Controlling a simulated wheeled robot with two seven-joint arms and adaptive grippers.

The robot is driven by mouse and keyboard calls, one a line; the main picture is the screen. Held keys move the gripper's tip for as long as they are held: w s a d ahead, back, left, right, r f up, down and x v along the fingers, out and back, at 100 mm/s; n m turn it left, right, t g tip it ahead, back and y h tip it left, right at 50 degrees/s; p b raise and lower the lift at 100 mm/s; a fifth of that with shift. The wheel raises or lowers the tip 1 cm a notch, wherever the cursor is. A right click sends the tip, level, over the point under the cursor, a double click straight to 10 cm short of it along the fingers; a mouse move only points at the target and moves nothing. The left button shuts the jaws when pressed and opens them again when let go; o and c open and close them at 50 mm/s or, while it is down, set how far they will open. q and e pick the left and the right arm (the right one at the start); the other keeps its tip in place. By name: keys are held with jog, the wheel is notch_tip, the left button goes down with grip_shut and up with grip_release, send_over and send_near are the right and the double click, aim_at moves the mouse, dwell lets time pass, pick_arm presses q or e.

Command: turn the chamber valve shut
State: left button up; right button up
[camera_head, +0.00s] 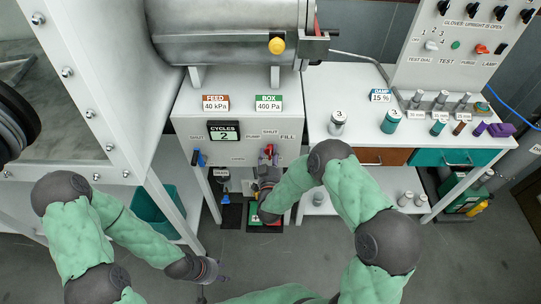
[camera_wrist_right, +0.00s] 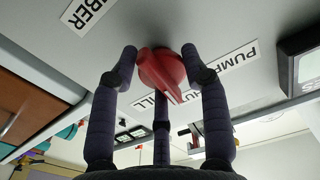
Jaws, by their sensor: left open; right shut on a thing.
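The chamber valve is a red handle (camera_head: 268,150) on the right side of the white front panel (camera_head: 240,150). It sits near the labels PUMP, SHUT and FILL. In the right wrist view the red handle (camera_wrist_right: 162,72) is between the fingers of my right gripper (camera_wrist_right: 159,58), its bar slanting. My right gripper (camera_head: 269,165) is shut on this handle, and partly covers it in the head view. My left gripper (camera_head: 214,272) is open and empty, low over the floor, well apart from the panel.
A blue valve handle (camera_head: 197,157) is on the panel's left. The display (camera_head: 223,131) reads CYCLES 2. A steel cylinder (camera_head: 230,30) with a yellow knob (camera_head: 277,45) lies above. The right bench (camera_head: 350,90) holds vials and small metal posts. A teal bin (camera_head: 155,212) stands below left.

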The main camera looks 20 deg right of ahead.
jog(key=shift+a+f+n, duration=0.2)
jog(key=shift+n, duration=0.3)
jog(key=o, duration=1.1)
jog(key=shift+s+r, duration=0.1)
jog(key=v, duration=1.1)
jog(key=shift+s, duration=0.4)
jog(key=shift+a, duration=0.1)
